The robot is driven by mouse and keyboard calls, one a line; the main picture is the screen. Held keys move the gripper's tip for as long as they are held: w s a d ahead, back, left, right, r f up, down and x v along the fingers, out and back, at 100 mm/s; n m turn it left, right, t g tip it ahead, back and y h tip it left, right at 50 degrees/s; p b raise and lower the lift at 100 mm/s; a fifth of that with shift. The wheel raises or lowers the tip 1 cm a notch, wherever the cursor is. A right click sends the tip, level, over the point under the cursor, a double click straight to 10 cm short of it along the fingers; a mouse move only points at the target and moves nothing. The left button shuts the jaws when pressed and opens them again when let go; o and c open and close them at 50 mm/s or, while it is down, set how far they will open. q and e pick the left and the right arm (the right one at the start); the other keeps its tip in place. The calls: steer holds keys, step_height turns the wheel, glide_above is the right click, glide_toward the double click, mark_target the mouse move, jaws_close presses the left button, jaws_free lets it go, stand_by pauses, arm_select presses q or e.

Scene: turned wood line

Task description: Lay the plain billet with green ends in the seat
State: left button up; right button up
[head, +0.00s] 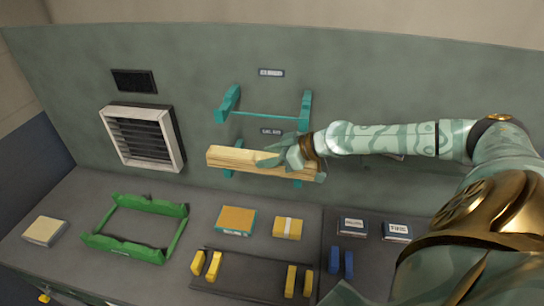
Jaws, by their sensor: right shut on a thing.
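A long pale wooden billet (235,157) is in my right gripper (285,155), which is shut around it right of its middle. The billet lies nearly level in front of the wall, overlapping the lower teal wall brackets; whether it touches them I cannot tell. Its right end looks greenish; its left end shows plain wood. On the bench are possible seats: a green cradle frame (135,248), empty, and a dark plate (245,279) with upright yellow posts (206,265), also empty between the posts. My left gripper is not in view.
An empty upper teal rack (265,115) is on the wall, with small labels. A vent (142,137) is at left. On the bench are a pale block (46,231), an orange box (236,220), a yellow box (288,228), blue posts (342,263) and small labelled boxes (352,227).

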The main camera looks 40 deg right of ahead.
mark_target(272, 154)
steer(key=w+d, duration=0.2)
steer(key=shift+d+f, duration=0.3)
steer(key=shift+f, duration=0.05)
steer(key=shift+w+f, duration=0.1)
steer(key=shift+f, duration=0.3)
steer(key=shift+f, duration=0.2)
steer(key=o, duration=1.4)
steer(key=shift+r, duration=0.1)
